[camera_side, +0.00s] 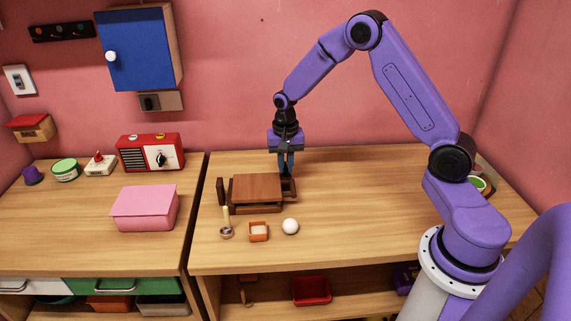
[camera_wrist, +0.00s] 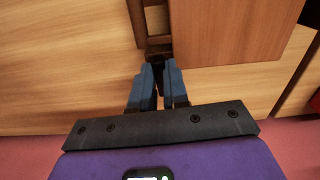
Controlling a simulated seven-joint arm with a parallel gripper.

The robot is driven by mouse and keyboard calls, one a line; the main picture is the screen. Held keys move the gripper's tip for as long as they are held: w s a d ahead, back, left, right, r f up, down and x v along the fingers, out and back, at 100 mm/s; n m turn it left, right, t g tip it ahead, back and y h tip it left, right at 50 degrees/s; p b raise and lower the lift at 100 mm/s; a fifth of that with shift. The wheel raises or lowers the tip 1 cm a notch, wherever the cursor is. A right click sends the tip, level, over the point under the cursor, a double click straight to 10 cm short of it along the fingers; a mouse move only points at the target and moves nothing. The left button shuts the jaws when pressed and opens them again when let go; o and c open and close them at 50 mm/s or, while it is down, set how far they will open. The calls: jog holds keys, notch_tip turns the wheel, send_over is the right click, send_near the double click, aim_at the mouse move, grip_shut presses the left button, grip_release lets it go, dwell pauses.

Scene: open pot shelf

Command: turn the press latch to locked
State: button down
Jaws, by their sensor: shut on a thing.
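The wooden press (camera_side: 257,188) stands on the right-hand table, with a brown top board over a lower frame. In the wrist view, its board (camera_wrist: 225,35) fills the upper middle. My gripper (camera_side: 286,172) points down at the press's back right edge. In the wrist view, my gripper's (camera_wrist: 161,72) blue fingers are shut on a small dark piece beside the board, which appears to be the press latch. The fingers hide most of it, so I cannot tell which way the latch is turned.
A white ball (camera_side: 290,226), a small orange box (camera_side: 258,232) and a ladle (camera_side: 226,228) sit in front of the press. A pink box (camera_side: 145,208) and a red radio (camera_side: 151,153) are on the left table. The table right of the press is clear.

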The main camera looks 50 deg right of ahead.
aim_at(285, 168)
jog(key=n, duration=0.4)
jog(key=shift+n, duration=0.4)
jog(key=n, duration=0.8)
jog(key=shift+n, duration=2.3)
jog(key=c, duration=1.1)
grip_release()
notch_tip(285, 168, up, 18)
jog(key=shift+f, duration=0.25)
